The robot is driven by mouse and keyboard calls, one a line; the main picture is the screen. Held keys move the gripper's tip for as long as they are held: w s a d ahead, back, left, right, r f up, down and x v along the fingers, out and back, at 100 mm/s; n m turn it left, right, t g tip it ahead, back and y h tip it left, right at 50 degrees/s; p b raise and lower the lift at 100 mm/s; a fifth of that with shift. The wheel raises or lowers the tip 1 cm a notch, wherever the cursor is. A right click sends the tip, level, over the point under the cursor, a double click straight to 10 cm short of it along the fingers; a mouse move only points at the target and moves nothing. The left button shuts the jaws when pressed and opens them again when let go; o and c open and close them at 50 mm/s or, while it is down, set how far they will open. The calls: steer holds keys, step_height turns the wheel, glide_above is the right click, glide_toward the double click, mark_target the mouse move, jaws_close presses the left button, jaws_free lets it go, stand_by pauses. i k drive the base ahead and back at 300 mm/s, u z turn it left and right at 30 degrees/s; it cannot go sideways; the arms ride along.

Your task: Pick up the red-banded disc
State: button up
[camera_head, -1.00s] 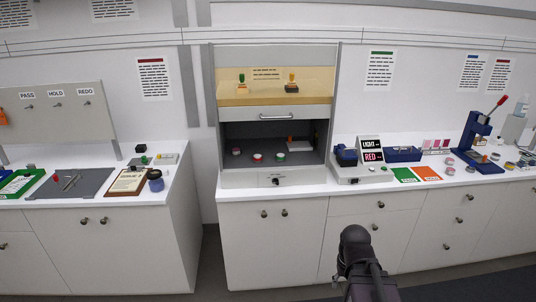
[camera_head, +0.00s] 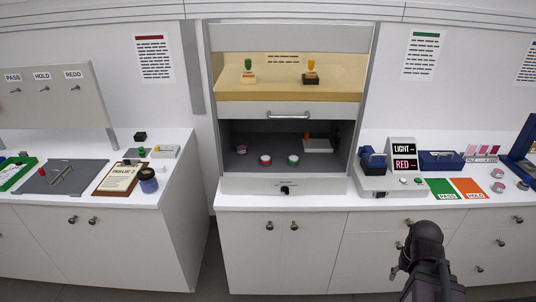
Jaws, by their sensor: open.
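Several small pale discs with coloured bands are in view. In the open dark cabinet bay, a disc with a bright red band (camera_head: 265,160) sits at the front middle of the floor. A darker red or pink one (camera_head: 241,149) is behind it to the left, and a green-banded disc (camera_head: 293,160) is to its right. They stand apart from each other. A dark part of my arm (camera_head: 428,262) shows at the bottom right, in front of the cupboards and well short of the discs. My gripper's fingers are not visible.
The bay (camera_head: 228,172) has side walls, a raised front panel with a handle (camera_head: 288,115) above, and a front ledge with a black knob (camera_head: 285,190). A white block (camera_head: 317,145) lies at its back right. A sign box reading LIGHT and RED (camera_head: 404,155) stands on the right counter.

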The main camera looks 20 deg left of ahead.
mark_target(266, 159)
steer(key=u, duration=0.3)
steer(key=i, duration=1)
steer(key=u, duration=0.5)
